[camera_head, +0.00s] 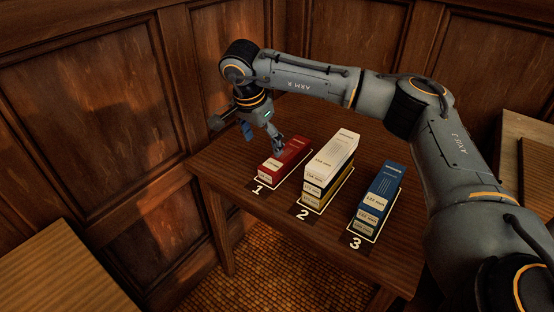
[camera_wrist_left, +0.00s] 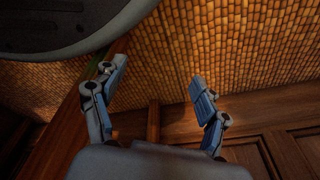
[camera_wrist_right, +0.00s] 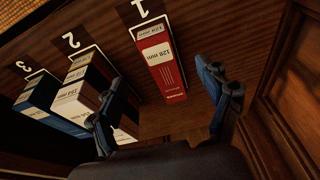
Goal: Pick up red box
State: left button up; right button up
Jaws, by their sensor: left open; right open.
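The red box (camera_head: 280,163) lies on the wooden table in the outlined place marked 1. In the right wrist view the red box (camera_wrist_right: 165,68) sits ahead of the open fingers, with its white label end away from the gripper. My right gripper (camera_head: 264,135) is open and above the far end of the red box; in its wrist view the fingers (camera_wrist_right: 160,100) are spread to either side of the box, and I see no contact. My left gripper (camera_wrist_left: 155,85) is open and empty over the tiled floor; it is not in the head view.
A stack topped by a white box (camera_head: 335,155) stands at place 2, right of the red box. A stack topped by a blue box (camera_head: 384,183) stands at place 3. The table (camera_head: 226,186) is near wood-panelled walls. Another wooden surface (camera_head: 60,270) is at lower left.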

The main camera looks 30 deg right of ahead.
jog(key=d+r+h, duration=0.1)
jog(key=d+r, duration=0.1)
jog(key=d, duration=0.1)
send_over(284, 155)
jog(key=s+a, duration=0.1)
jog(key=a, duration=0.1)
jog(key=shift+h, duration=0.3)
notch_tip(284, 155, down, 7)
jog(key=shift+s+a+r+b, duration=0.1)
jog(key=shift+r+b, duration=0.1)
jog(key=shift+b, duration=0.25)
jog(key=x, duration=0.5)
jog(key=shift+w+f, duration=0.2)
jog(key=shift+w, duration=0.15)
jog(key=shift+d+f, duration=0.25)
jog(key=shift+f, duration=0.1)
jog(key=c, duration=1.4)
pick_arm(q)
jog(key=w+r, duration=0.2)
jog(key=r, duration=0.1)
jog(key=shift+w+d, duration=0.25)
jog(key=shift+w, duration=0.15)
pick_arm(e)
jog(key=shift+c, duration=0.2)
jog(key=shift+r+t, duration=0.15)
jog(key=shift+t, duration=0.15)
